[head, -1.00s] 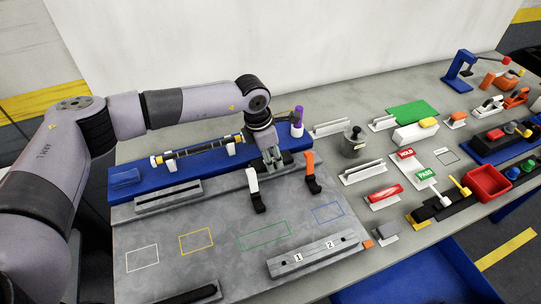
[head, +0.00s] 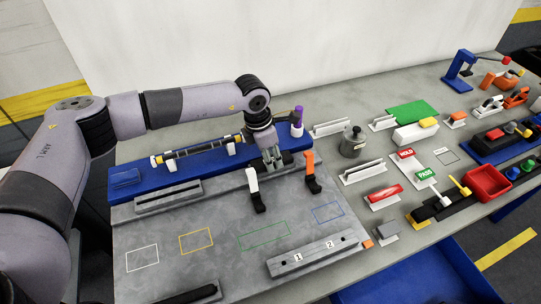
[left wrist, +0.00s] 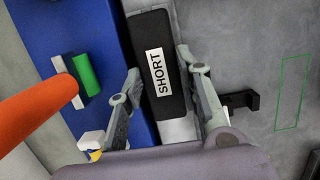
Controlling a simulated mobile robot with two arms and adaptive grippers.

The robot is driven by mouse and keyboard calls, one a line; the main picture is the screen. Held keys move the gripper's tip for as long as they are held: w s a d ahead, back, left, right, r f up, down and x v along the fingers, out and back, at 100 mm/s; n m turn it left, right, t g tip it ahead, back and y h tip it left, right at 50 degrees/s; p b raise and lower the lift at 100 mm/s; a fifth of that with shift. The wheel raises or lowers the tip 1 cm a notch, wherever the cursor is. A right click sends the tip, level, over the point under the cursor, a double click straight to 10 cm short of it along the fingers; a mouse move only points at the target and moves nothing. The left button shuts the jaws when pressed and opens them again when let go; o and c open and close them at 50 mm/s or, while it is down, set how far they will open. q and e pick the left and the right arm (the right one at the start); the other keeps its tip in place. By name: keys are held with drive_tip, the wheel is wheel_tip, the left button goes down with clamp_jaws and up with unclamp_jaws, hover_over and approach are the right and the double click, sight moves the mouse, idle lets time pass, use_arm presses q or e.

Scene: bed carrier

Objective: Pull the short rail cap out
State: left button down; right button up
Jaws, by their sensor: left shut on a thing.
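The short rail cap (left wrist: 157,65) is a black block with a white label reading SHORT, in the left wrist view. My left gripper (left wrist: 160,62) has one finger on each side of it and is shut on it. A pale grey piece (left wrist: 178,129) shows just below the cap, between the fingers. In the head view my left gripper (head: 271,160) points down at the front edge of the blue base (head: 215,175), towards its right end. The cap is too small and covered to make out there. My right gripper is not in view.
A clamp with a white handle (head: 252,182) and one with an orange handle (head: 309,165) stand close to my left gripper. A grey block marked 1 and 2 (head: 318,254) lies in front. The grey plate (head: 200,265) with outlined rectangles has free room.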

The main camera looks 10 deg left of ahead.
use_arm(q)
drive_tip(key=shift+r, duration=0.4)
drive_tip(key=shift+r+p, duration=0.9)
drive_tip(key=shift+r, duration=0.95)
